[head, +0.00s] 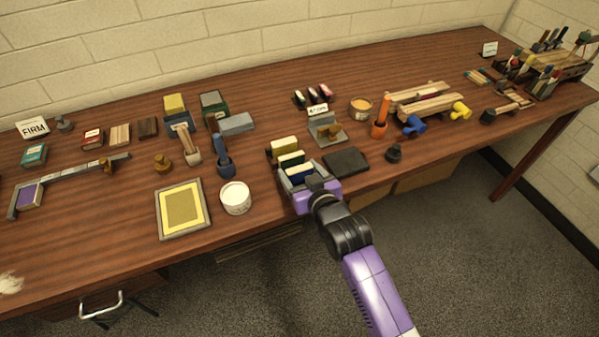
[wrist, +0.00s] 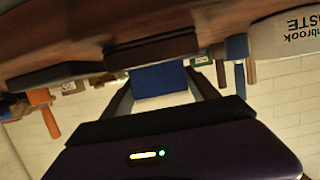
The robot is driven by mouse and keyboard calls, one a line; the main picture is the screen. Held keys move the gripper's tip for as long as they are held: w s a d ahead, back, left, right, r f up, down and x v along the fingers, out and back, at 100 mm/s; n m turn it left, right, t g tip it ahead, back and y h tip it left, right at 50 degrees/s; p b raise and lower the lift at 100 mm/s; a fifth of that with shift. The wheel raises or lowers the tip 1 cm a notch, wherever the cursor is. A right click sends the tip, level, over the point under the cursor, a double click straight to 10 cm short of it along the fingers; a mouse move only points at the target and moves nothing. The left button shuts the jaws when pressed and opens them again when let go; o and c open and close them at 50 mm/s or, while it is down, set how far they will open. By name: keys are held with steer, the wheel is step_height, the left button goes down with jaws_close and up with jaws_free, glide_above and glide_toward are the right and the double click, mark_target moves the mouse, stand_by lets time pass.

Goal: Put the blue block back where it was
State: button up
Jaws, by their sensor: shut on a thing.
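My gripper (head: 299,178) is shut on the blue block (head: 298,171), which has a blue top and a pale side. In the wrist view the blue block (wrist: 158,79) sits between the two fingers. In the head view it is at the near end of a short row, just in front of a green block (head: 291,159) and an olive-yellow block (head: 284,145). I cannot tell whether the blue block touches its support or is held just above it.
A white tub (head: 235,198) and a yellow framed panel (head: 183,208) are left of my gripper. A dark flat pad (head: 346,161) lies close on the right, with a dark knob (head: 394,153) beyond it. A small stand with a card (head: 325,130) is behind.

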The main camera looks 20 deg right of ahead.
steer(key=shift+f, duration=0.25)
steer(key=shift+f, duration=0.15)
steer(key=o, duration=1.5)
steer(key=shift+o, duration=0.2)
steer(key=shift+s, duration=0.2)
steer(key=b+v, duration=0.1)
steer(key=v, duration=1)
steer(key=shift+s+r, duration=0.3)
steer(key=shift+r, duration=0.05)
